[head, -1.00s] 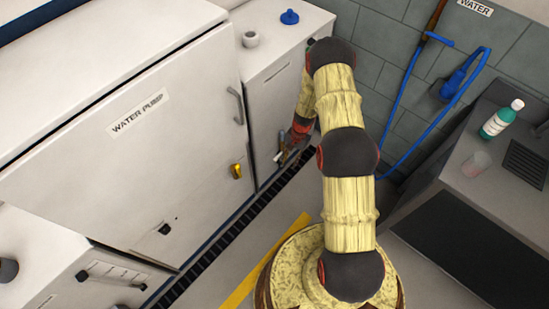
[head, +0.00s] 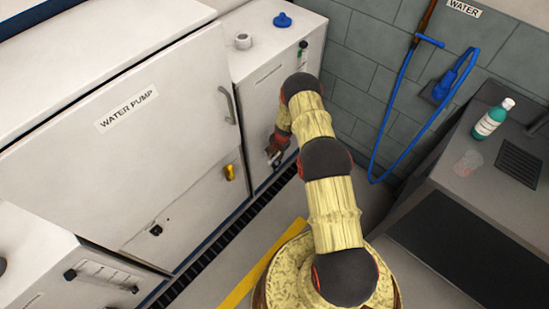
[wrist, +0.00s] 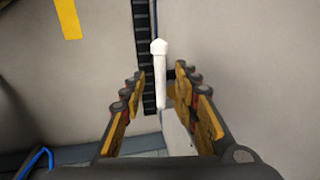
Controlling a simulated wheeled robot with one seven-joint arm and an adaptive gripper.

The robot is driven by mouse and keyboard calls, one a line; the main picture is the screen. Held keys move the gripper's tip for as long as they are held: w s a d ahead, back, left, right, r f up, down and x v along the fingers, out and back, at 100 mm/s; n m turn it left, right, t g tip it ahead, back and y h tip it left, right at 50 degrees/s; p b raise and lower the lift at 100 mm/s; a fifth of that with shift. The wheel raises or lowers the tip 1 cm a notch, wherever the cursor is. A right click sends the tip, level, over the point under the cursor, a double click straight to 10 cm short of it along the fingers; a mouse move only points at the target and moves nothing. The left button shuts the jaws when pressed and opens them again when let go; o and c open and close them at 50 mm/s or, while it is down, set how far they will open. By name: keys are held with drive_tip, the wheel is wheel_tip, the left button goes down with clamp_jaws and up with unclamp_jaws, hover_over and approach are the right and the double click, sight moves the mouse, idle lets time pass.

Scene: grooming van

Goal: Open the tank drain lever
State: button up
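A white lever (wrist: 159,75) with a wider knob-like end shows in the wrist view, between the two fingers of my gripper (wrist: 158,88). I take it to be the tank drain lever; no label on it is readable. The fingers are open, one on each side of it, with gaps left and right. Whether it lies fully between the fingertips or beyond them, I cannot tell. In the head view my gripper (head: 274,157) is low at the front of the narrow white cabinet (head: 262,98), and my arm hides part of that front.
A dark slotted strip (head: 235,228) runs along the floor by the cabinets. A grey counter (head: 470,185) with a green bottle (head: 493,119) stands right.

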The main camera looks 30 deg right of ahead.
drive_tip(key=shift+w+a+f, duration=0.1)
drive_tip(key=shift+w+f, duration=0.1)
drive_tip(key=shift+f, duration=0.9)
drive_tip(key=shift+c, duration=1.1)
clamp_jaws()
